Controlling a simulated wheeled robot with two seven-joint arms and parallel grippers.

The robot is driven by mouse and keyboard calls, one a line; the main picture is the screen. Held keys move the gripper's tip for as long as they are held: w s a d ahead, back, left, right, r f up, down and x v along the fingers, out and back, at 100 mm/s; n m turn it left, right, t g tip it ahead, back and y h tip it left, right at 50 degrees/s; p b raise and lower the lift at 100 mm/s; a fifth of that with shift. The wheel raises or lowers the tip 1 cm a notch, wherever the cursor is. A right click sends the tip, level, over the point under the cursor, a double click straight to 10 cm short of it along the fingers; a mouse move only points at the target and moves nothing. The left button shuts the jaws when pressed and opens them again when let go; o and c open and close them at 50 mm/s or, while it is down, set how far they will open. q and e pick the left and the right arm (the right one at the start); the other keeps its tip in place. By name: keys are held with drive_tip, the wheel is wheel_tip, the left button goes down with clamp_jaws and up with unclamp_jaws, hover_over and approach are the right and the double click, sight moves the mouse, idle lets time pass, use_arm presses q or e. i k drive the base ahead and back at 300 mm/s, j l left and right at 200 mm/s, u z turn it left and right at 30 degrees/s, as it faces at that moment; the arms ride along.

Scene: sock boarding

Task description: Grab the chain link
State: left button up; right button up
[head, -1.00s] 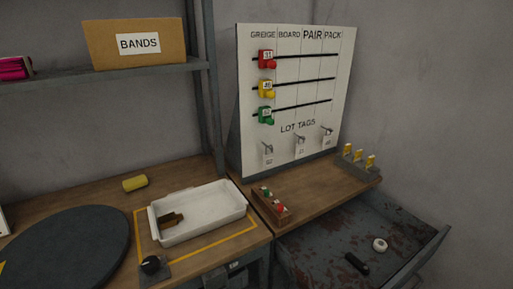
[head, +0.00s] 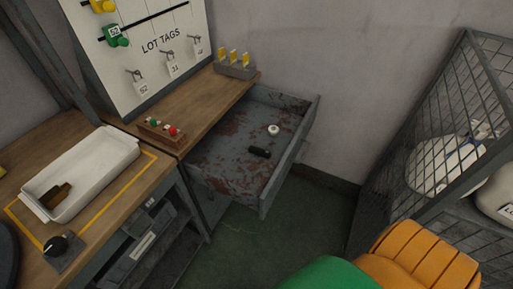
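I cannot make out a chain link for certain in the head view. The open drawer (head: 225,168) has a grey, rust-stained floor. It holds a small white ring-shaped item (head: 273,130) and a short black item (head: 260,152), lying apart from each other. A white tray (head: 100,158) on the bench holds dark brownish-gold pieces (head: 57,195), too small to identify. Neither of my grippers is in view.
A board with hanging lot tags (head: 172,68) stands at the bench's back. A box with red and green buttons (head: 161,131) and a block with yellow pieces (head: 235,66) sit nearby. A mesh cage (head: 440,115) holds white sacks. Orange (head: 425,255) and green (head: 325,275) shapes fill the bottom.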

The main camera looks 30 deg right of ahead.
sight(258, 151)
drive_tip(key=i+l+z, duration=0.1)
drive_tip(key=z, duration=0.35)
drive_tip(key=i+l+z, duration=0.15)
drive_tip(key=z, duration=0.3)
drive_tip(key=i+l+z, duration=0.1)
drive_tip(key=z, duration=0.35)
drive_tip(key=i+j, duration=0.05)
